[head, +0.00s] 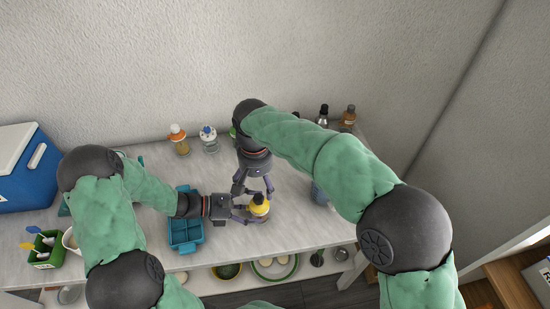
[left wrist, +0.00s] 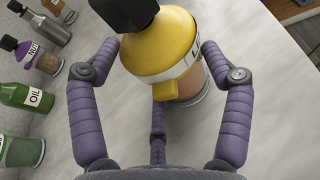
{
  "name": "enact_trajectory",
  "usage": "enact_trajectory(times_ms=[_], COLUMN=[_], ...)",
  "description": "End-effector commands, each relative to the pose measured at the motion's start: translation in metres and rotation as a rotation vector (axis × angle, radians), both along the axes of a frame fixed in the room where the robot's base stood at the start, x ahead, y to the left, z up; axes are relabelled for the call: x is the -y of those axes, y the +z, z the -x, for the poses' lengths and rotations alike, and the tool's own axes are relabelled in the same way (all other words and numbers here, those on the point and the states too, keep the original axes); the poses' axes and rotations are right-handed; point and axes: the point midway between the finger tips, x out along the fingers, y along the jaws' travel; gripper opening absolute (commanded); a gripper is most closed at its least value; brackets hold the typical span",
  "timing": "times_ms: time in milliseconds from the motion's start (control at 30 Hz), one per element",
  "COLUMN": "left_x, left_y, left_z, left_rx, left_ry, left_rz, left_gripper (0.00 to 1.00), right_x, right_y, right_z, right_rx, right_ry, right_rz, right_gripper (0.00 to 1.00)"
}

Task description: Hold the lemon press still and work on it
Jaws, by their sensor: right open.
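The lemon press (head: 259,204) has a yellow domed top and stands near the front edge of the grey counter. In the left wrist view the lemon press (left wrist: 163,45) shows a white labelled band, a clear lower body and a dark piece at its top. My left gripper (head: 247,212) reaches it from the left. In the left wrist view its purple fingers (left wrist: 158,62) close around the press, with tips against both sides. My right gripper (head: 255,188) is open just above and behind the yellow top, fingers pointing down. Whether it touches the press is unclear.
A teal divided tray (head: 186,246) sits left of the press. A blue cooler (head: 28,168) and a green caddy (head: 46,252) stand further left. Several bottles line the wall, including an orange-topped one (head: 179,140). A green oil bottle (left wrist: 27,98) shows in the left wrist view.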

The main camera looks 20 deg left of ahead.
Motion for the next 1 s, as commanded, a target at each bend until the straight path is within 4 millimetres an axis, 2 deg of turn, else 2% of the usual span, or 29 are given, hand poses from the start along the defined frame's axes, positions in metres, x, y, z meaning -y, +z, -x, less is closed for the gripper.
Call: enact_trajectory(times_ms=[33, 67, 433, 567, 1000], left_x=[0.0, 0.0, 0.0, -0.007, -0.072], left_y=[0.0, 0.0, 0.0, 0.002, 0.025], left_z=[0.0, 0.0, 0.0, 0.003, 0.043], left_rx=[0.001, 0.0, -0.001, 0.0, 0.001], left_ry=[0.0, 0.0, 0.0, 0.003, 0.004], left_rz=[0.0, 0.0, -0.001, -0.002, -0.004], left_gripper=[0.93, 1.0, 1.0, 1.0, 1.0], right_x=[0.0, 0.0, 0.0, 0.0, 0.0], right_y=[0.0, 0.0, 0.0, 0.0, 0.0], right_z=[0.0, 0.0, 0.0, 0.0, 0.0], right_rx=[0.0, 0.0, 0.0, 0.0, 0.0], right_ry=[0.0, 0.0, -0.001, -0.001, -0.001], right_rz=[0.0, 0.0, 0.0, 0.0, 0.0], right_gripper=[0.82, 0.82, 0.82, 0.82, 0.82])
